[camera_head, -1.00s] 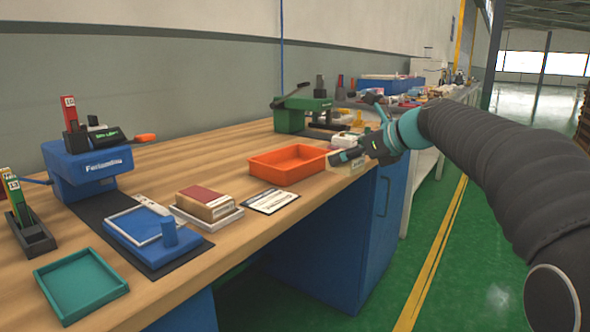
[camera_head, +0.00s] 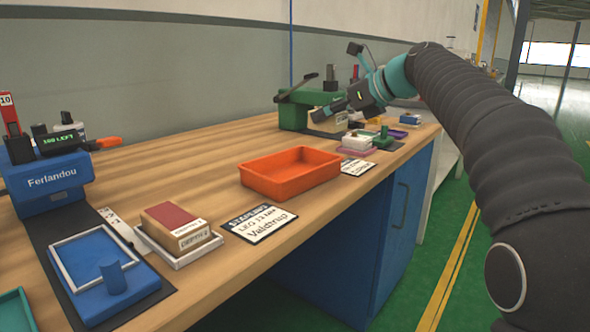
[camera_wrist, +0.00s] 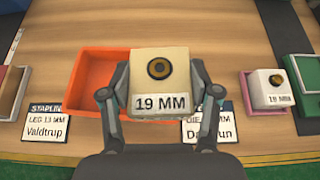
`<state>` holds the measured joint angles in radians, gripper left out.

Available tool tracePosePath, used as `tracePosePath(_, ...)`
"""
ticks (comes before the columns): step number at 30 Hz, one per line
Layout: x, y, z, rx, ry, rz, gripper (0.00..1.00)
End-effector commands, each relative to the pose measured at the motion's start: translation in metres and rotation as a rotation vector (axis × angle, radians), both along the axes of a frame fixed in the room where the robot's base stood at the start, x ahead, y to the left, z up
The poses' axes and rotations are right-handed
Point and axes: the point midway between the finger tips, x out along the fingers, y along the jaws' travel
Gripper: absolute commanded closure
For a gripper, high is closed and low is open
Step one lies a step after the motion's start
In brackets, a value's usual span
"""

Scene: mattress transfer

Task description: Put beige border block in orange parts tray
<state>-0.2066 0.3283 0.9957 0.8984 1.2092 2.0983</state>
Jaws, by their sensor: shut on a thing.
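My gripper (camera_wrist: 161,97) is shut on a beige block (camera_wrist: 160,63) marked "19 MM", with a dark ring on its face. The fingers press on its left and right sides. In the head view my gripper (camera_head: 332,110) is raised above the bench, beyond and to the right of the orange parts tray (camera_head: 290,188). The tray looks empty. In the wrist view the tray (camera_wrist: 85,80) lies below and left of the block, which covers part of its right side.
A similar pale block (camera_wrist: 268,88) sits on a pink tray (camera_wrist: 247,99) to the right. Label cards (camera_head: 258,224) lie on both sides of the orange tray. A green press (camera_head: 292,112) stands behind, near my gripper. A boxed block (camera_head: 178,228) and blue fixture (camera_head: 105,270) are at left.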

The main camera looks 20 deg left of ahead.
Motion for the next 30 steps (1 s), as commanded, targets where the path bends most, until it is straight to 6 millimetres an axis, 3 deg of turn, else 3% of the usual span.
tracePosePath(6,-0.022,0.024,-0.030,-0.001,0.001,-0.013,0.81)
tracePosePath(16,-0.054,0.069,-0.061,-0.001,0.001,-0.014,0.81)
tracePosePath(23,-0.059,0.076,-0.070,0.000,0.000,-0.015,0.81)
tracePosePath(30,-0.059,0.077,-0.102,0.000,0.000,-0.014,0.81)
